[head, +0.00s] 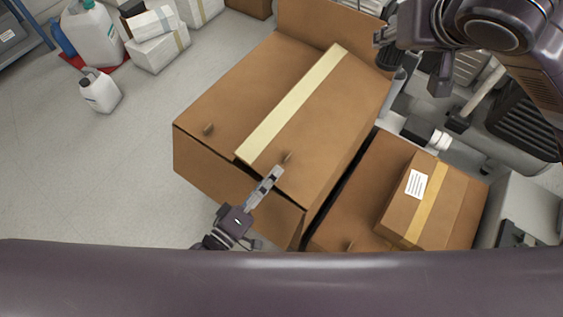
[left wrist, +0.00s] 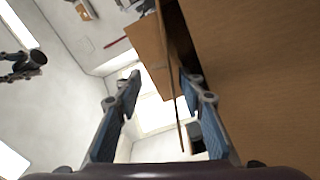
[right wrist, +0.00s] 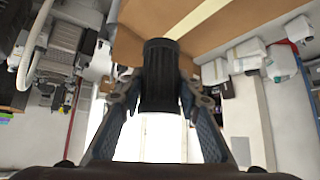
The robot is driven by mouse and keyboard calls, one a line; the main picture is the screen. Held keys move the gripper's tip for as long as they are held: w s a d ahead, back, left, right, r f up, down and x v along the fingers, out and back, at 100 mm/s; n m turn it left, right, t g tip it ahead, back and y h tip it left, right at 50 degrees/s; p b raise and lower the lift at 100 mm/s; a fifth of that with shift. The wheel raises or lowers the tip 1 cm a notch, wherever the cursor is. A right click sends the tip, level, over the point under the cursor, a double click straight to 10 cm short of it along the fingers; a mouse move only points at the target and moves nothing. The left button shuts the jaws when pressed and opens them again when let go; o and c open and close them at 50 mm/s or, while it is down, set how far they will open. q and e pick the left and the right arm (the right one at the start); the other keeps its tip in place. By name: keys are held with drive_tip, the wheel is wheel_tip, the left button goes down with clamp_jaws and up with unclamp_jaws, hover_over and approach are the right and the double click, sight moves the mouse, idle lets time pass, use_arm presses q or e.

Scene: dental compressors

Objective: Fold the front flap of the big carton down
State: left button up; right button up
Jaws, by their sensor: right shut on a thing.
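The big brown carton (head: 225,105) stands in the middle of the head view, with a pale tape strip on top. Its front panel (head: 205,165) faces me, with a dark gap along the top edge; I cannot tell the flap's exact angle. My left gripper (head: 272,178) is at this front edge. In the left wrist view its fingers (left wrist: 158,85) are apart, with a thin cardboard edge between them near the right finger. My right gripper (head: 385,45) is beyond the carton's right side. In the right wrist view it is shut on a black ribbed cylinder (right wrist: 160,75).
A smaller taped carton (head: 450,205) with a white label sits on another brown carton (head: 345,205) at the right. Grey machinery (head: 480,130) stands behind them. White jugs (head: 100,90) and white boxes (head: 160,50) are at the upper left.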

use_arm(q)
drive_tip(key=v, duration=0.4)
drive_tip(key=shift+s+a, duration=0.15)
drive_tip(key=shift+s, duration=0.05)
